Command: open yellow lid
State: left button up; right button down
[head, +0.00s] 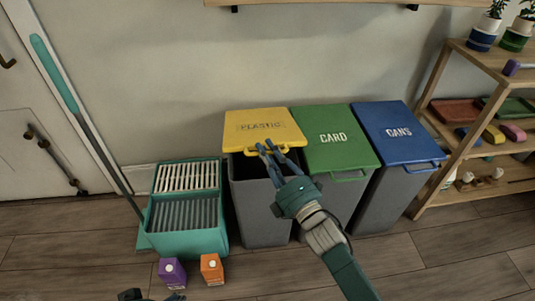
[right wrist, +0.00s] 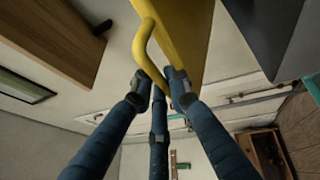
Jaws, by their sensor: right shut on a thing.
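The yellow lid (head: 262,126), marked PLASTIC, tops the left of three grey bins (head: 262,212). Its front edge is raised, and a dark gap shows between it and the bin's rim. My right gripper (head: 268,148) is shut on the yellow handle at the lid's front edge. In the right wrist view my right gripper's fingers (right wrist: 160,82) close around the yellow handle (right wrist: 144,48), with the lid (right wrist: 186,40) above. Small dark parts at the bottom edge of the head view seem to be my left gripper (head: 150,296), mostly cut off.
The green CARD lid (head: 333,137) and blue CANS lid (head: 398,132) are down, close on the right. A teal crate (head: 188,238) stands left, with purple (head: 172,272) and orange (head: 211,268) cartons before it. A wooden shelf (head: 480,148) stands at the right.

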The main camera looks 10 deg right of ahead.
pick_arm(q)
notch_tip(320, 180, down, 18)
jog(key=s+g+p, duration=0.1)
jog(key=p, duration=0.5)
jog(key=shift+s+d+f, duration=0.15)
jog(key=shift+s+f, duration=0.1)
pick_arm(e)
jog(key=w+r, duration=0.5)
jog(key=r, duration=0.4)
jog(key=shift+r, duration=0.35)
jog(key=shift+w+d, duration=0.1)
jog(key=c, duration=1.7)
grip_release()
jog(key=shift+f, duration=0.1)
